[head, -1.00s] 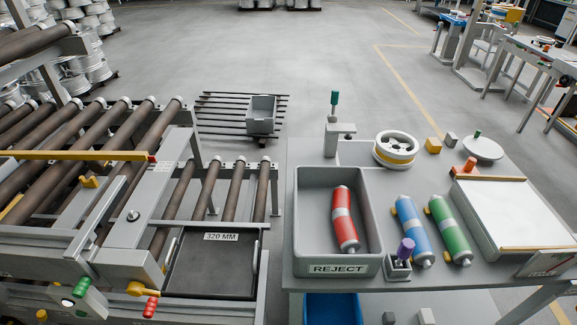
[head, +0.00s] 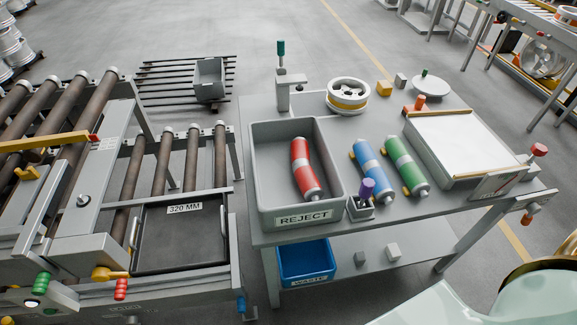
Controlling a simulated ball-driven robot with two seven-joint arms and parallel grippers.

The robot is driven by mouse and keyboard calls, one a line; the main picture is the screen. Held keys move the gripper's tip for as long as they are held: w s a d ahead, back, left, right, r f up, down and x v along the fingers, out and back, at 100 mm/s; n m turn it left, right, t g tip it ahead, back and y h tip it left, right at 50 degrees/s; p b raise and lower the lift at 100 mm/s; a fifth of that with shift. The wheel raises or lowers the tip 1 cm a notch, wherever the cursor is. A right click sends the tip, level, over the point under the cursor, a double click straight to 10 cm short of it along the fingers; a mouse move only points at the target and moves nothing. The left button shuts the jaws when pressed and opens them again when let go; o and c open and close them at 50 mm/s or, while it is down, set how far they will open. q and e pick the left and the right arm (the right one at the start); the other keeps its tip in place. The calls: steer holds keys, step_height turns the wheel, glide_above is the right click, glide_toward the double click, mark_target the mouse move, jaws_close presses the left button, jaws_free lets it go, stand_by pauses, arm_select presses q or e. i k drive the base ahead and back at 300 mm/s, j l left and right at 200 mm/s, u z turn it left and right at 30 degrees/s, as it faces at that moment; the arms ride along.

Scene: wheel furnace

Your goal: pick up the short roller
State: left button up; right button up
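Three rollers with coloured sleeves and metal ends are in the head view. A red roller (head: 304,168), with a paler band, lies inside the grey REJECT bin (head: 262,210). A blue roller (head: 368,163) and a green roller (head: 407,166) lie side by side on the grey table, right of the bin. Each of these two has a yellow piece at its left side. They look close in length, so I cannot tell for sure which is the short one. Neither of my grippers is in view.
A purple-knobbed block (head: 362,200) stands between bin and blue roller. A white-topped panel (head: 465,140) and a wheel (head: 348,95) are on the table (head: 440,195). A blue waste bin (head: 306,261) sits below. A roller conveyor (head: 110,200) stands left.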

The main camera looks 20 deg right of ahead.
mark_target(383, 192)
steer(key=z, duration=1.5)
